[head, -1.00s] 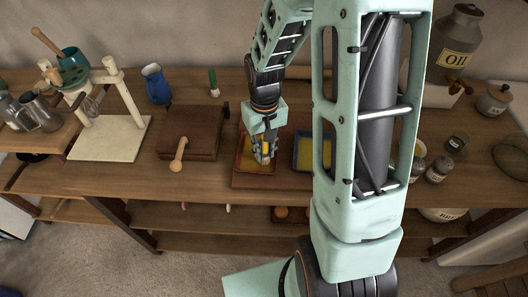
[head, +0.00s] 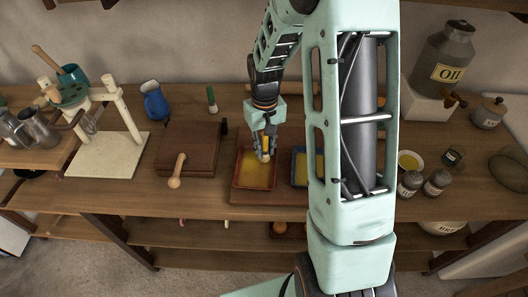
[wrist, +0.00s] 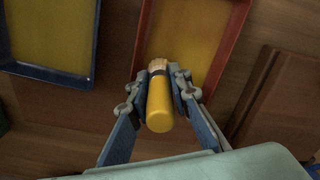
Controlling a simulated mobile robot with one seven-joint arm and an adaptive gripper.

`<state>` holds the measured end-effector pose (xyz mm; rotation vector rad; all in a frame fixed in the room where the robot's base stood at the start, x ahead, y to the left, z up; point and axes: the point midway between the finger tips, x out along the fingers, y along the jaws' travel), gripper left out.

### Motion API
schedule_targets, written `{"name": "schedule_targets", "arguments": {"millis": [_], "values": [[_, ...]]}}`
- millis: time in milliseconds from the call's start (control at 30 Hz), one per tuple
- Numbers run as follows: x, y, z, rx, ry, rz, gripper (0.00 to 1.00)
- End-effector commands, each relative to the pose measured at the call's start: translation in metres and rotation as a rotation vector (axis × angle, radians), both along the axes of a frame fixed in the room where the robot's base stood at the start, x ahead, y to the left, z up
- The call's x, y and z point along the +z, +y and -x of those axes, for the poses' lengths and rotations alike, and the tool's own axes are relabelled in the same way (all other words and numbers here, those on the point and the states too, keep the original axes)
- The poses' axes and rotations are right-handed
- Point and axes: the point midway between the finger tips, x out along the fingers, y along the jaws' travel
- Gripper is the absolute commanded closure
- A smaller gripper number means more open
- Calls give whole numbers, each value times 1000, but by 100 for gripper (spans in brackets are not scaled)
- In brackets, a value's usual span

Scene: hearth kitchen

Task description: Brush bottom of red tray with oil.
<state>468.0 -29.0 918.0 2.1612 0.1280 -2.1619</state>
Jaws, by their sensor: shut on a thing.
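My gripper (head: 265,150) is shut on a brush with a yellow handle (wrist: 159,104). The pale bristle end (wrist: 157,65) points toward the red tray in the wrist view. The red tray (head: 236,172) has a red rim and a yellow, oily-looking bottom; it also shows in the wrist view (wrist: 141,45). In the head view the brush is over the tray's back right part. I cannot tell whether the bristles touch the bottom. My gripper hides part of the tray's back edge.
A blue-rimmed tray with a yellow bottom (wrist: 52,73) stands beside the red tray, partly behind my arm in the head view. A brown wooden block (head: 187,150) with a wooden-handled tool (head: 177,172) lies left. An oil can (head: 443,60) and small jars (head: 411,182) stand right.

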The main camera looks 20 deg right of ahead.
Motion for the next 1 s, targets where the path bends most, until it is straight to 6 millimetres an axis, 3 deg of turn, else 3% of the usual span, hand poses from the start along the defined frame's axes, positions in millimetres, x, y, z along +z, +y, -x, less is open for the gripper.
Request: {"name": "schedule_targets", "arguments": {"millis": [233,1000], "values": [[-2,2,4,0,0,0,100],[-3,22,57,1,7,0,100]]}}
